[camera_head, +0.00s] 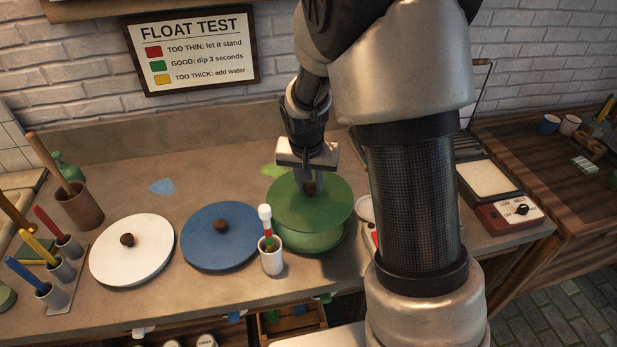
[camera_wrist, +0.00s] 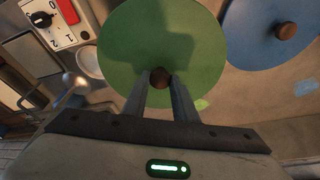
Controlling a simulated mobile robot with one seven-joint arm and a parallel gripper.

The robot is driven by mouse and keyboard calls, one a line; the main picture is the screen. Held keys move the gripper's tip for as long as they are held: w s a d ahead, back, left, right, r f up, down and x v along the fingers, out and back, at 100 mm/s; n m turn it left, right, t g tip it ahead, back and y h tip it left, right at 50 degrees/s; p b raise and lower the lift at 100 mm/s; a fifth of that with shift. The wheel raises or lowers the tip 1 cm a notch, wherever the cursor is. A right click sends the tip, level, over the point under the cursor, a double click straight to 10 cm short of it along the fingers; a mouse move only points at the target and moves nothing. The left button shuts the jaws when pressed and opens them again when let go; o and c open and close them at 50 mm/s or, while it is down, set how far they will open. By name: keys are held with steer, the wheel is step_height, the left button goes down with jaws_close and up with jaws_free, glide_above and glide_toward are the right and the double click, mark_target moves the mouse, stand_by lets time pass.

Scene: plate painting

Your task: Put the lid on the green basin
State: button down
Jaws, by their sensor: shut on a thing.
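The green lid (camera_head: 290,205) lies over the green basin (camera_head: 312,240) in the head view. Its brown knob (camera_head: 309,188) is between the fingers of my gripper (camera_head: 309,186), which is shut on it from above. In the wrist view the lid (camera_wrist: 160,35) fills the upper middle, with the knob (camera_wrist: 160,79) between the fingertips (camera_wrist: 159,82). The lid covers the basin's opening, and the basin is hidden in the wrist view. I cannot tell whether the lid rests fully on the rim or hangs just above it.
A white cup with a colour-banded stick (camera_head: 271,257) stands just in front of the basin. A blue lid (camera_head: 220,236) and a white lid (camera_head: 131,250) are to the left. Free counter lies behind the blue lid.

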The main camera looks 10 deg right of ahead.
mark_target(309, 199)
steer(key=shift+f+b, duration=2.55)
steer(key=shift+f, duration=1.25)
steer(key=shift+f, duration=0.1)
steer(key=c, duration=0.8)
jaws_free()
steer(key=shift+r+p, duration=2.15)
steer(key=shift+r, duration=1.35)
